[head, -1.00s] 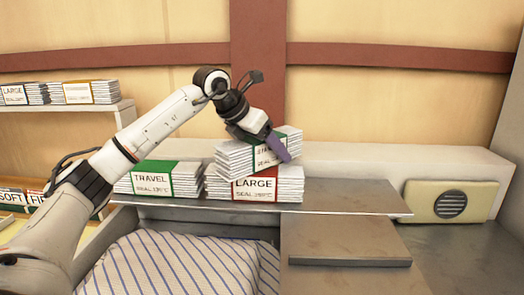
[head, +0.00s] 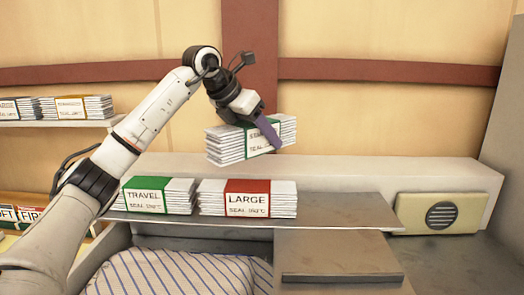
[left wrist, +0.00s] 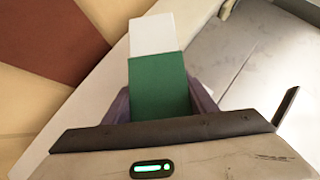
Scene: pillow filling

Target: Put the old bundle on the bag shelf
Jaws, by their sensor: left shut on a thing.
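My left gripper (head: 262,125) is shut on a white paper bundle with a green band (head: 228,146). It holds this bundle in the air, slightly tilted, above the LARGE bundle. A purple finger covers part of the label, so its text is hard to read. In the left wrist view the held bundle (left wrist: 158,75) sits between the fingers, green band up. A red-banded LARGE bundle (head: 247,199) and a green-banded TRAVEL bundle (head: 146,201) lie side by side on a metal shelf (head: 340,212). A wall shelf (head: 60,124) at left carries further bundles. My right gripper is not in view.
A yellow-banded bundle (head: 72,108) stands on the left wall shelf. Striped fabric (head: 180,272) lies below the metal shelf. A beige box with a round grille (head: 440,213) is at right. The metal shelf is clear right of the LARGE bundle.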

